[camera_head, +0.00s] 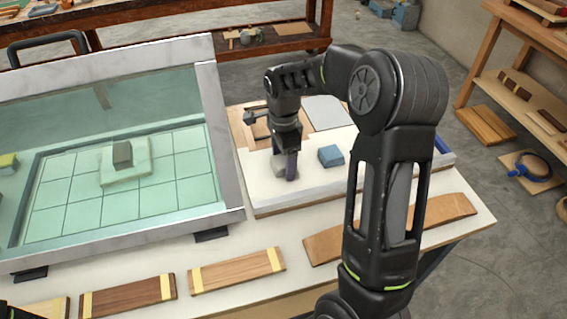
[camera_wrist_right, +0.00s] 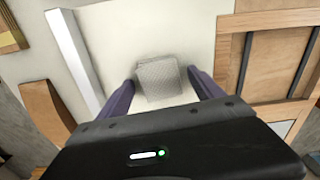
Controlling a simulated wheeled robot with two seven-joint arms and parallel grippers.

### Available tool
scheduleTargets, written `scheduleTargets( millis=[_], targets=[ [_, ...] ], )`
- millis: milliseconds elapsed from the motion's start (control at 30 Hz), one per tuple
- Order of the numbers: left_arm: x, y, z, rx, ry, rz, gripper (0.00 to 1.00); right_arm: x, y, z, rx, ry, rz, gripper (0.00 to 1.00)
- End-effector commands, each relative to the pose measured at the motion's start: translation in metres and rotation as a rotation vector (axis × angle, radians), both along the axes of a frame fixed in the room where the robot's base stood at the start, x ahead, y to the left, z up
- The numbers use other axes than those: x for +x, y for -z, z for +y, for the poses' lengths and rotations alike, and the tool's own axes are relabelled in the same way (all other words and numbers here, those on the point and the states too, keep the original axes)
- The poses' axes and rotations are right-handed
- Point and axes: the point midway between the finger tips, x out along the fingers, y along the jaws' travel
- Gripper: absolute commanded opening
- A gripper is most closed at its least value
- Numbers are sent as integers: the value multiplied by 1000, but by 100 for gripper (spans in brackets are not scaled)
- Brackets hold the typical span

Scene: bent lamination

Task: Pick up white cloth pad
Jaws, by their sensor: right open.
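The white cloth pad (camera_wrist_right: 158,72) shows in the right wrist view as a pale grey, textured, roughly square pad on a white surface. In the head view only part of it (camera_head: 278,164) shows, beside the finger of my right gripper (camera_head: 288,166). In the wrist view my right gripper (camera_wrist_right: 163,80) is open, with one dark purple finger on each side of the pad and gaps between. The near part of the pad is close to the gripper body.
A blue block (camera_head: 331,155) lies right of the pad on the white board (camera_head: 310,190). A metal-framed tray (camera_head: 228,170) with a green tiled bed, holding a grey block (camera_head: 122,153), stands at left. Wooden strips (camera_head: 237,269) lie along the front of the table.

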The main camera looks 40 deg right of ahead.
Motion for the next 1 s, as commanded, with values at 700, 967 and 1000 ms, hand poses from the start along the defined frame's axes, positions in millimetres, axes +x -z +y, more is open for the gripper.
scheduleTargets(
  millis=[700, 967, 1000],
  targets=[
    [0, 0, 0, 0, 0, 0, 36, 0, 0, 0, 0, 0, 0, 42],
    [0, 0, 0, 0, 0, 0, 36, 0, 0, 0, 0, 0, 0, 21],
    [0, 0, 0, 0, 0, 0, 36, 0, 0, 0, 0, 0, 0, 17]
  ],
)
